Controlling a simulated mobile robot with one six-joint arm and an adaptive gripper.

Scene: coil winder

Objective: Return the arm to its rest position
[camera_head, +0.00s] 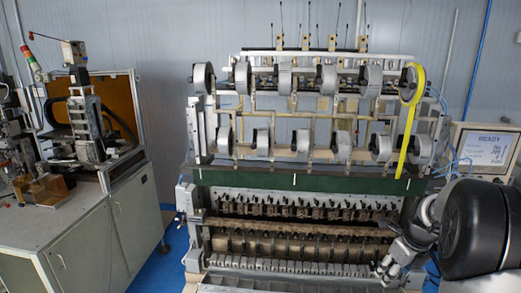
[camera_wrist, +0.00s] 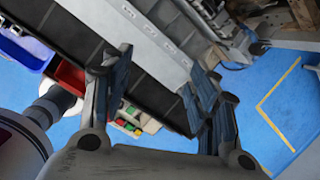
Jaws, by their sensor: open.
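My gripper (camera_head: 388,268) is at the lower right in the head view, in front of the right end of the coil winder (camera_head: 290,178). In the wrist view its two fingers (camera_wrist: 160,92) stand apart with nothing held between them, so it is open and empty. Behind the fingers in that view are a pale strip and dark panels, seen at a tilt. My dark, rounded arm link covers part of the machine's right side in the head view.
A yellow roll (camera_head: 410,84) hangs at the winder's top right, its strip running down to the green bar. A monitor (camera_head: 486,150) reads READY. A white workbench (camera_head: 75,230) stands left. The wrist view shows blue floor (camera_wrist: 250,110), a blue bin (camera_wrist: 25,45) and coloured buttons (camera_wrist: 130,120).

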